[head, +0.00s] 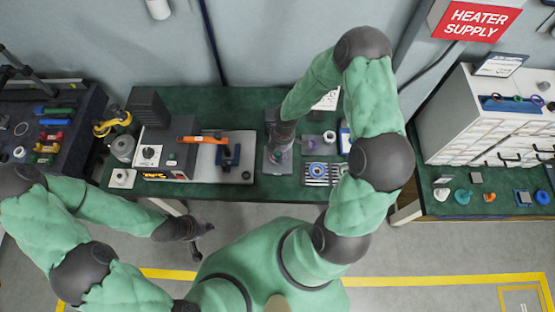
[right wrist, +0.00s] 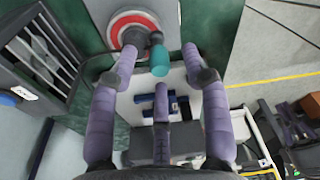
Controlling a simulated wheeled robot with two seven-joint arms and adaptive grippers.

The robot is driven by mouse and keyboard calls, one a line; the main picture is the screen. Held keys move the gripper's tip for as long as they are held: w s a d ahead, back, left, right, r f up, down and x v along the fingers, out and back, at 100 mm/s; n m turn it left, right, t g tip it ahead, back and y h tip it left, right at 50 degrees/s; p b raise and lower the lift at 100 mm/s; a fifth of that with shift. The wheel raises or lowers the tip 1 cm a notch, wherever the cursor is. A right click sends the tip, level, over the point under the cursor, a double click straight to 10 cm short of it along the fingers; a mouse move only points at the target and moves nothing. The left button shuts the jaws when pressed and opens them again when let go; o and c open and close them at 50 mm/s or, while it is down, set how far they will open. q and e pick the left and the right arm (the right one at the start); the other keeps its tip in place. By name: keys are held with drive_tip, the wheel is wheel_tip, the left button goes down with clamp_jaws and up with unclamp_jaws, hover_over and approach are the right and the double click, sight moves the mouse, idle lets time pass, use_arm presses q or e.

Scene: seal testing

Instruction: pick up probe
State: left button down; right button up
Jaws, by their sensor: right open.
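In the right wrist view a short teal cylinder (right wrist: 159,61) with a dark grey knob at its top stands in front of a red and white disc (right wrist: 122,24). I take it for the probe, but cannot be sure. My right gripper (right wrist: 160,70) is open, its purple fingers spread around and below the cylinder; I cannot tell whether they touch it. In the head view the right gripper (head: 279,150) is over a grey plate (head: 275,168) on the green bench and hides what is under it. My left gripper (head: 197,234) hangs in front of the bench, away from everything.
An orange bar (head: 203,139) and a dark blue fixture (head: 229,157) are on a pale panel left of the right gripper. A grey tray (head: 316,183) with small parts is to its right. A white drawer cabinet (head: 450,125) stands at the far right.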

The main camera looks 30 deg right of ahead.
wheel_tip(320, 180, down, 2)
drive_tip(key=shift+a+f, duration=0.1)
drive_tip(key=shift+f, duration=0.05)
clamp_jaws()
idle(0.4)
drive_tip(key=shift+w+r, duration=0.1)
drive_tip(key=shift+r, duration=0.6)
wheel_tip(320, 180, up, 2)
drive_tip(key=shift+r, duration=0.15)
drive_tip(key=s+a+r, duration=0.9)
drive_tip(key=s, duration=0.1)
drive_tip(key=shift+s+r, duration=0.2)
drive_tip(key=shift+s, duration=0.2)
drive_tip(key=shift+a, duration=0.1)
